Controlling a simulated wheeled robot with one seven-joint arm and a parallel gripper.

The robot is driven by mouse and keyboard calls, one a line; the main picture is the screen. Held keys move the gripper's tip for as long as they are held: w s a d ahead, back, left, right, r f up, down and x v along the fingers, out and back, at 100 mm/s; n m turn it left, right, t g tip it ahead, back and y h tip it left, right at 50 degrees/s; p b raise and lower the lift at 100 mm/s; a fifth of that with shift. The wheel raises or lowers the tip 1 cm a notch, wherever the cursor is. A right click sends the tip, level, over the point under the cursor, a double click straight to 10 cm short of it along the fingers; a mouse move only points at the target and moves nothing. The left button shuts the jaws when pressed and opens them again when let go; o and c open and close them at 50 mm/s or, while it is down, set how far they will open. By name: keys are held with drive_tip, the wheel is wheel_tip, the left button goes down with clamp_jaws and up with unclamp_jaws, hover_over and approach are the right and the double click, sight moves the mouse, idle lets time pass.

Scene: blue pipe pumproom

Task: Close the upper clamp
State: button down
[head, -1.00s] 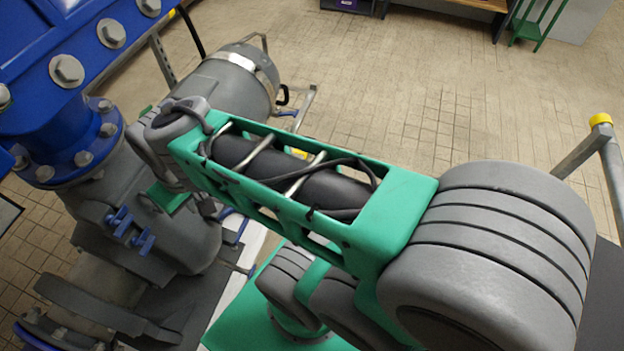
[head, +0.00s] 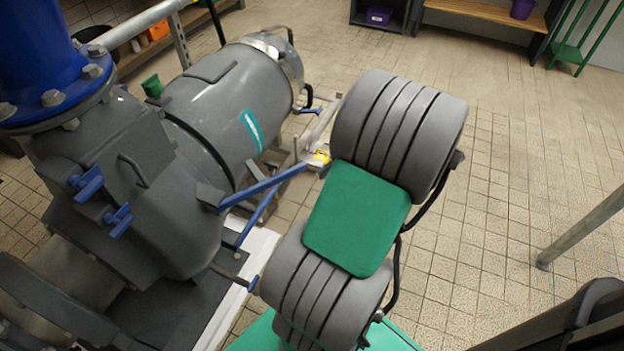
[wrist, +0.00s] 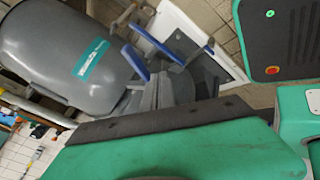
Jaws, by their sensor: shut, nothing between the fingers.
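A grey pump housing (head: 215,95) carries two long blue levers, an upper one (head: 262,187) and a lower one (head: 258,220), on its right side. Both stick out to the upper right, apart from each other. Two blue levers, one (wrist: 152,40) and another (wrist: 135,62), also show in the wrist view. Two small blue handles (head: 88,183) sit further left on the housing. I cannot tell for sure which part is the upper clamp. My gripper (wrist: 157,77) is shut and empty, with its grey fingers together just in front of the levers in the wrist view.
Blue pipework (head: 40,60) stands at the left. A metal post (head: 580,228) rises at the right. A bench (head: 487,14) with a purple bucket (head: 522,8) stands at the back. The tiled floor (head: 480,130) between is clear.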

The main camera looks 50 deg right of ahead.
drive_tip(key=w+a+f+b, duration=0.1)
drive_tip(key=w+f+b, duration=0.2)
drive_tip(key=w+f, duration=0.4)
drive_tip(key=shift+w+a, duration=0.2)
drive_tip(key=shift+w, duration=0.7)
drive_tip(key=shift+w, duration=0.15)
